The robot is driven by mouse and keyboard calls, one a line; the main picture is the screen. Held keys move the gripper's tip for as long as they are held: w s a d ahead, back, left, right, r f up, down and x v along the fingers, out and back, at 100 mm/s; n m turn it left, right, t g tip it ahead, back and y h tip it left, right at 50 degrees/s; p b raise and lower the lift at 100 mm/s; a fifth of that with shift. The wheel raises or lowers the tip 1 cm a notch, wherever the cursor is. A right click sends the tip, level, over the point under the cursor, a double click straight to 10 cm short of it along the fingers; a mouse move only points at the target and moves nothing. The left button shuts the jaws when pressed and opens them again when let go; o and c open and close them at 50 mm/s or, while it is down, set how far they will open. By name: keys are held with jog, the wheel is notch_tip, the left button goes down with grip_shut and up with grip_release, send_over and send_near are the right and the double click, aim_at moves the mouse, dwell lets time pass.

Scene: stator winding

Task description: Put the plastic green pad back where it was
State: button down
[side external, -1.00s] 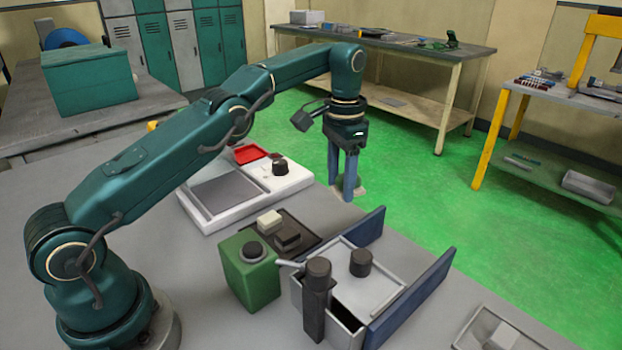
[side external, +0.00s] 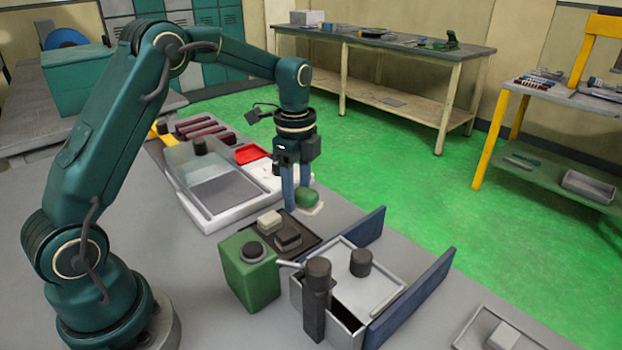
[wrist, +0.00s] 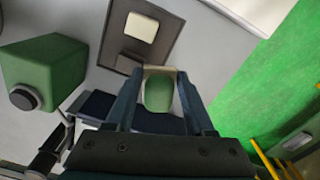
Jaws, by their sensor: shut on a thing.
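My gripper (side external: 296,200) is shut on the green pad (side external: 306,197), a rounded green piece with a pale flat part at its lower end. In the side view, it hangs near the table's far edge, beyond the dark tray (side external: 308,238); the gap beneath is hard to judge. In the wrist view, the green pad (wrist: 159,92) sits between the two fingers of my gripper (wrist: 152,90), with the pale part showing behind it. The dark tray (wrist: 108,55) lies just above the fingers there, holding a cream block (wrist: 141,27) and a dark block.
A green box with a black knob (side external: 250,275) stands left of the dark tray. A grey bin (side external: 350,290) with blue side walls and upright dark cylinders is at the front right.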

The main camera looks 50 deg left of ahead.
jog(key=s+a+m, duration=0.1)
jog(key=s, duration=0.1)
jog(key=s+a+m, duration=0.1)
jog(key=s, duration=0.2)
jog(key=s+m, duration=0.2)
jog(key=shift+s+a+r, duration=0.25)
jog(key=shift+a, duration=0.15)
jog(key=s+a+r, duration=0.1)
jog(key=s, duration=0.7)
jog(key=shift+w+a+f, duration=0.1)
jog(key=shift+a+f, duration=0.05)
jog(key=shift+f, duration=1.8)
jog(key=shift+w+a+f, duration=0.1)
jog(key=shift+a+f, duration=0.05)
jog(key=shift+f, duration=1.75)
jog(key=shift+f, duration=0.1)
jog(key=shift+c, duration=1.3)
grip_release()
